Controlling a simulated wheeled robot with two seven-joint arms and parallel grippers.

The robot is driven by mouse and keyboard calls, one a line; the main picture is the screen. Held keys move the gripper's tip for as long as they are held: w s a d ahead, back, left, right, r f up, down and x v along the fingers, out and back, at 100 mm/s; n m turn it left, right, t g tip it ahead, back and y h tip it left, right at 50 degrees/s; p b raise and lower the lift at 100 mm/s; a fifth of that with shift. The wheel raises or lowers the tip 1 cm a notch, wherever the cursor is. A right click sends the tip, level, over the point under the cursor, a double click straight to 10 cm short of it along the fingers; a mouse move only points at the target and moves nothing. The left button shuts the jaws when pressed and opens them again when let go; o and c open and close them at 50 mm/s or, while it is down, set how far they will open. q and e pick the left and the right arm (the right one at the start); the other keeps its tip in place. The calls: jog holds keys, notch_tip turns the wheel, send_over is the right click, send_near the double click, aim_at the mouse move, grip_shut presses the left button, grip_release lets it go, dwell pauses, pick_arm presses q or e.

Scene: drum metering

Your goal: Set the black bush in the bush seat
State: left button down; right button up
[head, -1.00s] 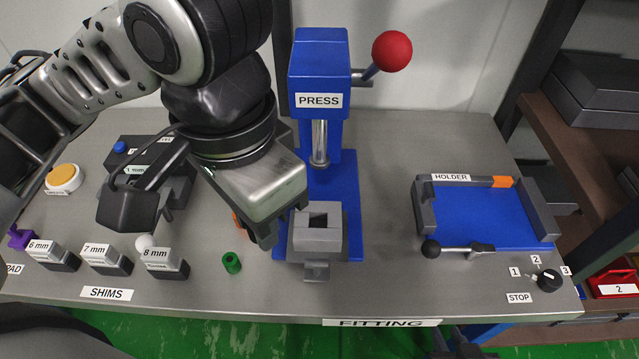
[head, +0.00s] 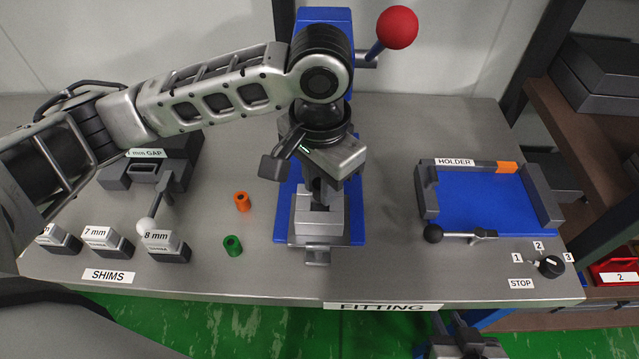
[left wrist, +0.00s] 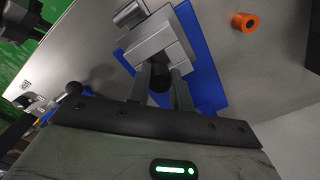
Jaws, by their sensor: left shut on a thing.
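The bush seat is taken as the grey block (head: 316,228) on the press's blue base, which also shows in the left wrist view (left wrist: 158,40). My left gripper (head: 325,198) points down over this block. It is shut on the black bush (left wrist: 160,82), a dark round piece between the fingertips in the left wrist view. The bush is close to the block; I cannot tell whether it touches it. In the head view the gripper hides the bush. My right gripper (head: 466,342) is at the bottom edge, away from the press; its jaws are unclear.
A green bush (head: 232,245) and an orange bush (head: 241,201) stand left of the press. Shim blocks (head: 164,246) line the front left. The press lever's red knob (head: 397,27) rises behind my left arm. A blue holder (head: 490,205) lies to the right, with clear bench between.

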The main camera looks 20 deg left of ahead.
pick_arm(q)
jog(key=shift+f, duration=0.55)
jog(key=shift+f, duration=0.1)
jog(key=shift+f+p, duration=0.3)
jog(key=shift+f, duration=0.15)
jog(key=c, duration=1.3)
grip_release()
jog(key=shift+s, duration=0.1)
jog(key=shift+o, duration=0.2)
jog(key=shift+f, duration=0.1)
